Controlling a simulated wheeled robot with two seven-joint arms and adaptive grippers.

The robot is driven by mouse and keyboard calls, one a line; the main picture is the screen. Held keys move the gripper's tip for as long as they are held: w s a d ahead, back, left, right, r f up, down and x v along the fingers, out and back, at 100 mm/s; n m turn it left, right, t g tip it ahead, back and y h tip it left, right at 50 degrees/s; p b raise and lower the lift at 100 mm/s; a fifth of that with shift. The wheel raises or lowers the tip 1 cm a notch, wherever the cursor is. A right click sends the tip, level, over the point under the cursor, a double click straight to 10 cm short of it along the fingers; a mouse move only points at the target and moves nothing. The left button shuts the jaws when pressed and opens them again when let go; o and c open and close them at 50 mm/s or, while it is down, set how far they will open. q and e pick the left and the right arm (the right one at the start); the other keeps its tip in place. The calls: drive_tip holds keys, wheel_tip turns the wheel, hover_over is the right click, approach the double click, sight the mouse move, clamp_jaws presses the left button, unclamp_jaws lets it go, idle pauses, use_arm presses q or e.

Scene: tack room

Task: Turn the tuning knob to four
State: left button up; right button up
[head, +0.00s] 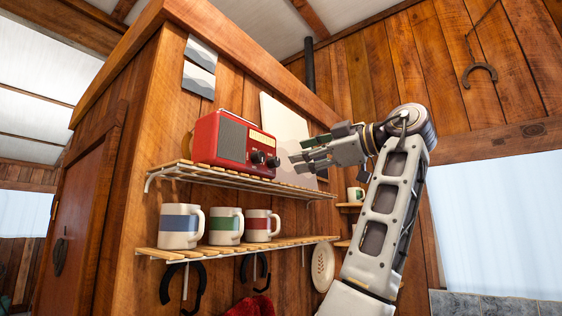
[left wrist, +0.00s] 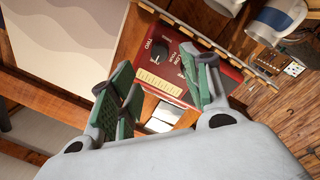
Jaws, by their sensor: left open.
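A red radio (head: 213,137) with a grey speaker panel and a pale dial strip stands on the upper slatted shelf. Two black knobs sit on its front, one (head: 257,157) nearer the speaker and one (head: 273,161) nearer my gripper. My left gripper (head: 302,158) is open and empty, just right of the knobs and apart from them. In the left wrist view the red radio face (left wrist: 190,88) shows between and beyond the green-padded fingers (left wrist: 167,68). One dark knob (left wrist: 160,53) is visible there; a finger covers part of the face. The knob's setting is too small to read. My right gripper is not in view.
The upper shelf (head: 170,172) is slatted wood. Below, a lower shelf (head: 160,254) holds a blue-banded mug (head: 180,238), a green-banded mug (head: 225,238) and a red-banded mug (head: 260,228). A pale panel (head: 280,120) stands behind the radio's right side.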

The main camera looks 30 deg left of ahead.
sight(277, 162)
use_arm(q)
drive_tip(key=a, duration=0.5)
drive_tip(key=w+a+p, duration=0.1)
drive_tip(key=a, duration=0.2)
drive_tip(key=shift+w+a, duration=0.1)
drive_tip(key=shift+a, duration=0.05)
drive_tip(key=c, duration=1.1)
drive_tip(key=shift+o, duration=0.2)
